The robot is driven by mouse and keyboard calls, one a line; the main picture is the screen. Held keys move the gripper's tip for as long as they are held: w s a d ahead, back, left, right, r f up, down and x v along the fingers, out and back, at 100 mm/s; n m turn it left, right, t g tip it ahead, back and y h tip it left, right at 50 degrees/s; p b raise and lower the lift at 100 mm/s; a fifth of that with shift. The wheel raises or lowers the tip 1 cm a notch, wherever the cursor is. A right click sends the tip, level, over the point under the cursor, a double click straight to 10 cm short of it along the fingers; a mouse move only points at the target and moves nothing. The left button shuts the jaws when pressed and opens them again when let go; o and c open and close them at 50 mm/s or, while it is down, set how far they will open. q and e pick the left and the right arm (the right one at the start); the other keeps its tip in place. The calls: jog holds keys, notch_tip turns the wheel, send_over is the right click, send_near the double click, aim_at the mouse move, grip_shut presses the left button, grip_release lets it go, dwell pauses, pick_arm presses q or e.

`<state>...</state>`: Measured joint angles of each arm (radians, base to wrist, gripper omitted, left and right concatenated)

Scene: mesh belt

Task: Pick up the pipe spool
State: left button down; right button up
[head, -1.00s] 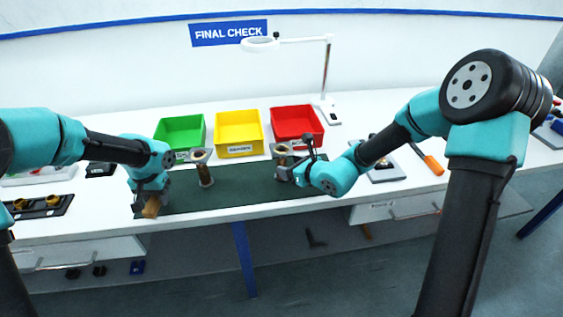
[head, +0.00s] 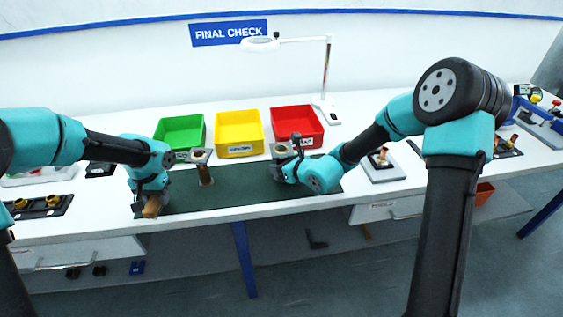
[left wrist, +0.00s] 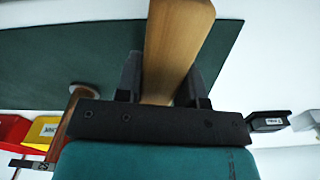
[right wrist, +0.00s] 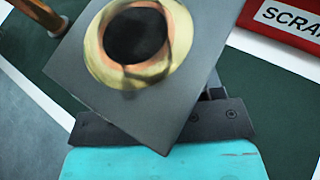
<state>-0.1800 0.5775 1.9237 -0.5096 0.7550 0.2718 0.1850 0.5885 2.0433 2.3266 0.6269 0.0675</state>
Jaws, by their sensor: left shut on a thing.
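A copper pipe with a brass rim (head: 205,172) stands upright on the dark green mat (head: 235,193); it is probably the spool, and part of it shows in the right wrist view (right wrist: 40,12). My left gripper (head: 150,198) is shut on a wooden bar (left wrist: 172,45), left of the pipe. A grey square flange with a brass ring (right wrist: 138,42) fills the middle of the right wrist view; in the head view it shows at the mat's right side (head: 281,149). My right gripper (head: 287,168) is right at it. The flange hides most of the fingers, so I cannot tell their opening.
Green (head: 181,131), yellow (head: 239,133) and red (head: 297,126) bins stand behind the mat. A magnifier lamp (head: 262,43) rises behind them. A small fixture (head: 382,166) sits to the right; a black tray (head: 40,206) lies at the left.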

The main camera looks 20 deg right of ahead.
grip_shut()
dwell(0.3)
jog(key=shift+r, duration=0.15)
notch_tip(320, 180, up, 28)
dwell(1.5)
dwell(0.6)
